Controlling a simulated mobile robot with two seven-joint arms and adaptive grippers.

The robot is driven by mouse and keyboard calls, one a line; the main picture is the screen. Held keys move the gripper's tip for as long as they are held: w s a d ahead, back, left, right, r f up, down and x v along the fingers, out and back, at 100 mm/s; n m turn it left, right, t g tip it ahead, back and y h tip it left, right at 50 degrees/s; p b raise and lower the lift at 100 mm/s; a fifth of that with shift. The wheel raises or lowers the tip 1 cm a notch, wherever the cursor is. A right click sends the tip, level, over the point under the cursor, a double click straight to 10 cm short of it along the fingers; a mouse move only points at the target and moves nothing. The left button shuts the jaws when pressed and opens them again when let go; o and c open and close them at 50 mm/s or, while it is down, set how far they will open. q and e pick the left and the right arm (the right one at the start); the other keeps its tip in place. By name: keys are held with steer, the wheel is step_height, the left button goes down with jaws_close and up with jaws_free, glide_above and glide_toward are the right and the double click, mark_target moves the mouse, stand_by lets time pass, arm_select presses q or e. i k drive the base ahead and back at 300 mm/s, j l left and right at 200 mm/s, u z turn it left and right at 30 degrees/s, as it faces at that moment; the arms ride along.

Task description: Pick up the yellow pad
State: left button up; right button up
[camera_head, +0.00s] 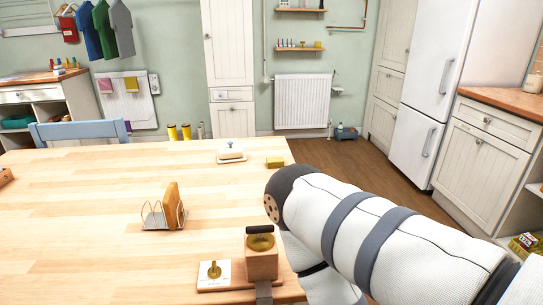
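A small yellow pad (275,162) lies flat on the wooden table (80,220) near its far right corner, just right of a white covered butter dish (231,154). Nothing touches the pad. My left arm and gripper are not in view.
A toast rack (164,216) with a slice of bread stands mid-table. A wooden block (262,261) with a black handle and a white plate with a brass knob (214,272) sit at the front, close to my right arm. A blue chair (79,131) stands behind the table.

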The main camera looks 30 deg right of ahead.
mark_target(273, 162)
steer(key=l+u, duration=0.2)
steer(key=l, duration=0.4)
steer(key=l+u, duration=0.2)
steer(key=l, duration=0.4)
steer(key=l+u, duration=0.15)
steer(key=l, duration=0.45)
steer(key=l+u, duration=0.2)
steer(key=l, duration=0.4)
steer(key=k+l+u, duration=0.2)
steer(key=l, duration=0.35)
